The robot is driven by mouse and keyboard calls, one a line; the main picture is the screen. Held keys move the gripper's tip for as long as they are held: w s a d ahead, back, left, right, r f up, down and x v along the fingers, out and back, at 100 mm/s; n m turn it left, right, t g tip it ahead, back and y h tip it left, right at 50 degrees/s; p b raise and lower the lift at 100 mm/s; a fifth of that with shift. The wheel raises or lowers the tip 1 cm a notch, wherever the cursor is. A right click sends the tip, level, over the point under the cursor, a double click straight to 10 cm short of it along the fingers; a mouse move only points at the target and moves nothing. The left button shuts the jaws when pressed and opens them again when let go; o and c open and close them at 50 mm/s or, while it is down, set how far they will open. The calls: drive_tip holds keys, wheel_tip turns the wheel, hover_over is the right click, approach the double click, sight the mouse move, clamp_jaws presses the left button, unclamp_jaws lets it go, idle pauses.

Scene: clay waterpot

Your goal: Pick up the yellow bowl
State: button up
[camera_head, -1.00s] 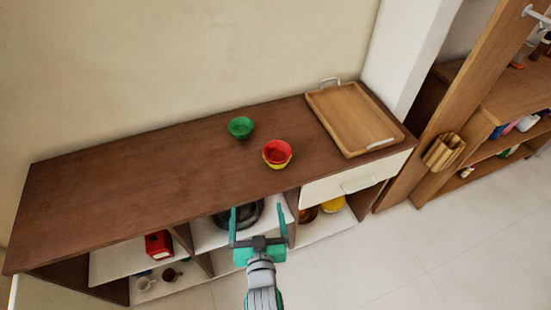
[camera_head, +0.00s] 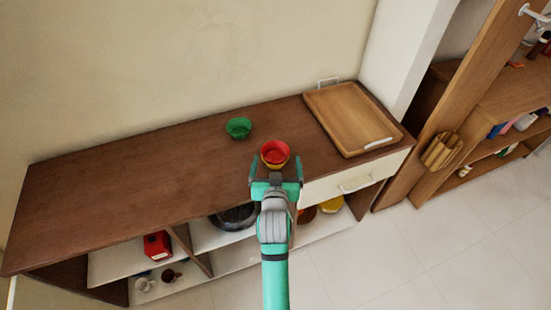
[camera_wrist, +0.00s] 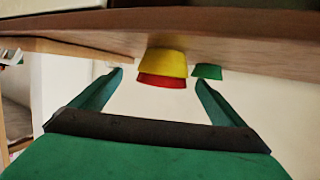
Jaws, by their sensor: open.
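The yellow bowl (camera_head: 277,164) stands near the front edge of the brown cabinet top, with a red bowl (camera_head: 275,150) nested in it. In the wrist view, which looks upside down, the yellow bowl (camera_wrist: 166,62) is against the wooden top, and the red bowl (camera_wrist: 162,81) shows beyond its rim. My gripper (camera_head: 276,161) is open and empty at the cabinet's front edge, its fingers to the left and right of the yellow bowl in the picture. In the wrist view the bowls appear between my fingertips (camera_wrist: 160,79); I cannot tell the remaining distance.
A green bowl (camera_head: 239,128) stands behind and left of the stacked bowls. A wooden tray (camera_head: 345,120) with metal handles lies to the right. The left part of the cabinet top (camera_head: 130,190) is clear. A white drawer (camera_head: 350,180) and open shelves are below.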

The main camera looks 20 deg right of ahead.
sight(276, 148)
drive_tip(key=shift+a+x, duration=0.15)
drive_tip(key=shift+x, duration=1.3)
drive_tip(key=shift+a+x, duration=0.2)
drive_tip(key=shift+x, duration=1.2)
drive_tip(key=shift+a+f, duration=0.1)
drive_tip(key=c, duration=0.3)
drive_tip(key=shift+s+d, duration=0.1)
drive_tip(key=shift+d, duration=0.1)
drive_tip(key=c, duration=0.8)
